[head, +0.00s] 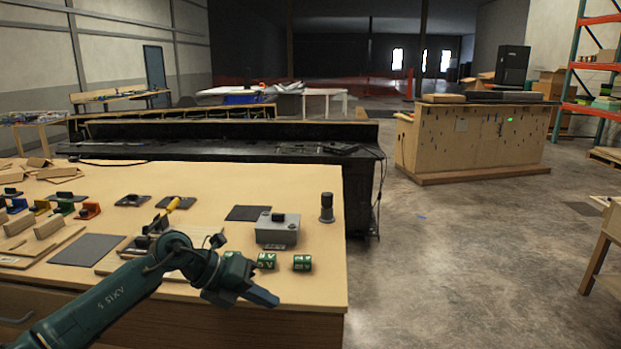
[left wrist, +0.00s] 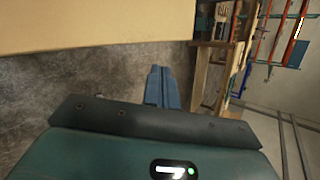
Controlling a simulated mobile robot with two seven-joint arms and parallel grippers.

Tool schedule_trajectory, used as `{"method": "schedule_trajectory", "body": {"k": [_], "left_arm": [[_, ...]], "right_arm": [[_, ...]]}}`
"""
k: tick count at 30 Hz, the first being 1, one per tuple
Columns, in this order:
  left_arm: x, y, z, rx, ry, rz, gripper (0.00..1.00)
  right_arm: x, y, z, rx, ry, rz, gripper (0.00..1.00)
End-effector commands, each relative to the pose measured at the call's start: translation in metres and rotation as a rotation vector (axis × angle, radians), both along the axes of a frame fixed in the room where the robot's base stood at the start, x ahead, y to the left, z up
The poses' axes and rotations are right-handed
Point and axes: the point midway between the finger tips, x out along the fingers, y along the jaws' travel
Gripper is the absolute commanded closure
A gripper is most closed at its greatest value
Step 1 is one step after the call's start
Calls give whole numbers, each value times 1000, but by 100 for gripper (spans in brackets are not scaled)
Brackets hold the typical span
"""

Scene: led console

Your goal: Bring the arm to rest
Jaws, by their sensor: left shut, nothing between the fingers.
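My left arm comes in from the lower left in the head view, over the near edge of the wooden table (head: 320,270). Its gripper (head: 262,296) is shut and empty, the blue fingers pointing to the right near the table's front right corner. In the left wrist view the two fingers (left wrist: 162,88) lie side by side, with the grey floor behind them. A grey box with a black knob (head: 277,230) stands on the table behind the gripper. Green lettered cubes (head: 302,263) sit close beyond the gripper. My right gripper is not in view.
A dark cylinder (head: 327,207) stands near the table's right edge. A black console bench (head: 300,150) is behind. The floor to the right is open.

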Motion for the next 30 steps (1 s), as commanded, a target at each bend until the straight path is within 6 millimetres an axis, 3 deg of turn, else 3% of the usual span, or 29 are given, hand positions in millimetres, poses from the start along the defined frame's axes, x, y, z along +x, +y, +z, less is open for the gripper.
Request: {"method": "schedule_trajectory", "body": {"k": [1, 3, 6, 9, 14, 20, 24, 27, 30], "left_arm": [[-20, -28, -8, -144, 45, -8, 100], [-41, -57, -8, -347, 102, 17, 100], [-65, -82, -3, -623, 198, 105, 100], [-79, -88, 1, -873, 315, 251, 100], [-92, -64, -14, -1195, 530, 591, 100], [-124, -7, -81, -1416, 840, 1138, 100], [-175, 29, -141, -1439, 1065, 1527, 100], [-214, 44, -173, -1408, 1199, 1743, 100], [-244, 53, -192, -1371, 1294, 1884, 100]], "right_arm": [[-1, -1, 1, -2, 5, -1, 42], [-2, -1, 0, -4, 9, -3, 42], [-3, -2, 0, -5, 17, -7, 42], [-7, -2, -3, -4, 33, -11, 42], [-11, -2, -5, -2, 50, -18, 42], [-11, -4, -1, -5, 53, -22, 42], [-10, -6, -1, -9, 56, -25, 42], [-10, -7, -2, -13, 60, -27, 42], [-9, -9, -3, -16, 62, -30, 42]]}}
